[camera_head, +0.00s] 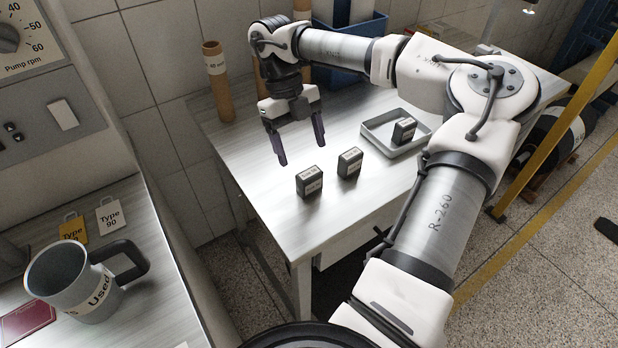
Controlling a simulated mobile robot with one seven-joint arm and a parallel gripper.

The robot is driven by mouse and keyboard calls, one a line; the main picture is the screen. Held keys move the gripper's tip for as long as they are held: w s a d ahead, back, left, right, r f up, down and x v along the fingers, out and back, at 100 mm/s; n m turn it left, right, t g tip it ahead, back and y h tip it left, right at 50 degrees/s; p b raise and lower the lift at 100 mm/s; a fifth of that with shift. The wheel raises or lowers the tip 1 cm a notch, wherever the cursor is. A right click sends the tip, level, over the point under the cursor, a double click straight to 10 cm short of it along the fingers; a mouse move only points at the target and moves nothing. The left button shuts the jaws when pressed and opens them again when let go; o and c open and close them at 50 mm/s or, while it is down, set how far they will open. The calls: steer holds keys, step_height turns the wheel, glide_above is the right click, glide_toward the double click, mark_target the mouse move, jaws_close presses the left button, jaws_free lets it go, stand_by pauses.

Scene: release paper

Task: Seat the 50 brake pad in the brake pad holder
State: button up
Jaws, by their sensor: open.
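Two small dark blocks with pale printed labels stand apart on the metal table: a left block (310,182) near the front edge and a right block (349,162). A third, similar block (404,131) sits tilted in a shallow grey tray (374,146). The labels are too small to read surely, so I cannot tell which block is the 50 brake pad. I cannot tell for sure whether the tray is the brake pad holder. My gripper (302,153) is open and empty, pointing down, behind the two standing blocks and apart from them.
The table (262,190) is clear at the left. A brown cardboard tube (217,80) stands at its back left, and a blue bin (340,80) behind my arm. A grey mug (72,284) and Type tags (110,217) are on the near left counter.

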mark_target(309, 172)
steer(key=shift+p+x, duration=1.2)
steer(key=shift+x, duration=1.9)
steer(key=c, duration=1)
steer(key=shift+c, duration=0.7)
steer(key=shift+r, duration=0.15)
